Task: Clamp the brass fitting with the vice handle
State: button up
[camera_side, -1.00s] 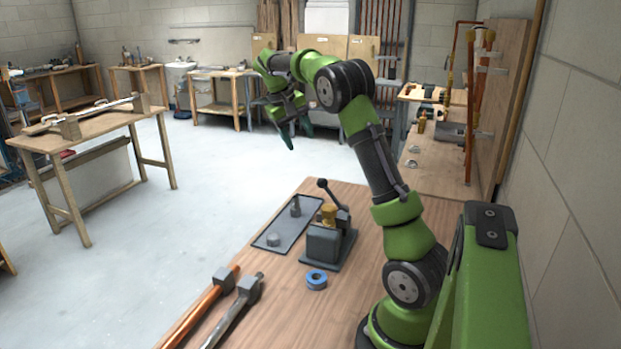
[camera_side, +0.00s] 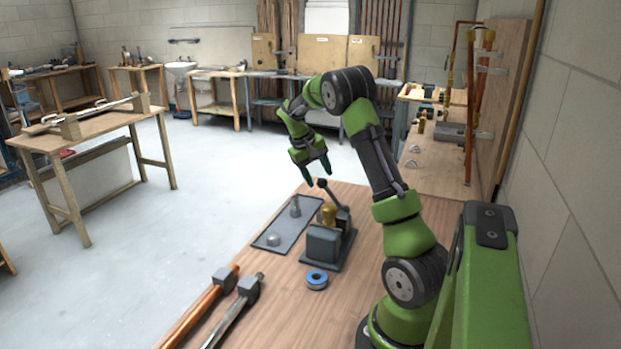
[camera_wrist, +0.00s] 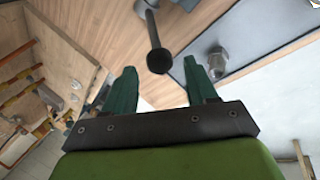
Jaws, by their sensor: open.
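The brass fitting (camera_side: 329,212) sits upright in the small dark vice (camera_side: 324,243) on the wooden bench. The vice handle (camera_side: 328,190) is a dark lever with a round knob, rising from the vice and leaning up and left. In the wrist view the handle's knob (camera_wrist: 158,61) shows just beyond my fingertips, roughly between them. My gripper (camera_side: 318,172) is open and empty, fingers pointing down, just above the knob; it also shows in the wrist view (camera_wrist: 163,82). I cannot tell whether a finger touches the knob. The brass fitting is not visible in the wrist view.
A grey tray (camera_side: 270,240) with two metal fittings lies left of the vice. A blue tape roll (camera_side: 317,280) sits in front of it. Two long-handled tools (camera_side: 222,300) lie at the bench's front left. Bare wood lies between the vice and my arm's base.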

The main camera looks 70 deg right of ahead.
jog(key=shift+x, duration=0.95)
grip_shut()
